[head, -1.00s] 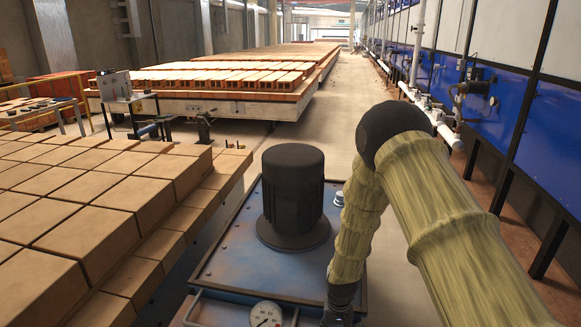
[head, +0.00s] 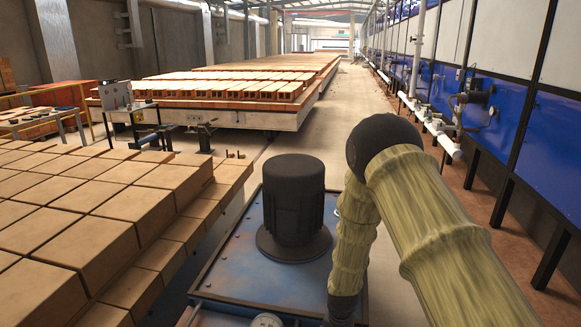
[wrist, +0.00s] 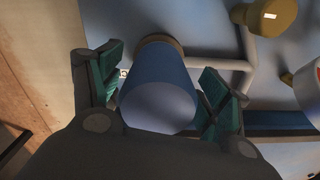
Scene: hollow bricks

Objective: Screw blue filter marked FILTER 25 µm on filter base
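The blue filter (wrist: 160,95) shows in the wrist view as a cylinder with its flat round end toward me. Its far end meets a brownish ring (wrist: 160,41) at the blue-grey panel; I cannot tell whether it is screwed in. No marking is readable on it. My gripper (wrist: 165,75) has its two green-padded fingers spread, one on each side of the filter. A gap shows on the right; on the left the pad is very close and I cannot tell if it touches. In the head view my gripper and the filter are out of sight below the bottom edge.
In the wrist view, a pale pipe (wrist: 250,50) and a brass-coloured fitting (wrist: 272,16) lie right of the filter. In the head view, a dark motor (head: 293,205) stands on the blue machine top (head: 225,270).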

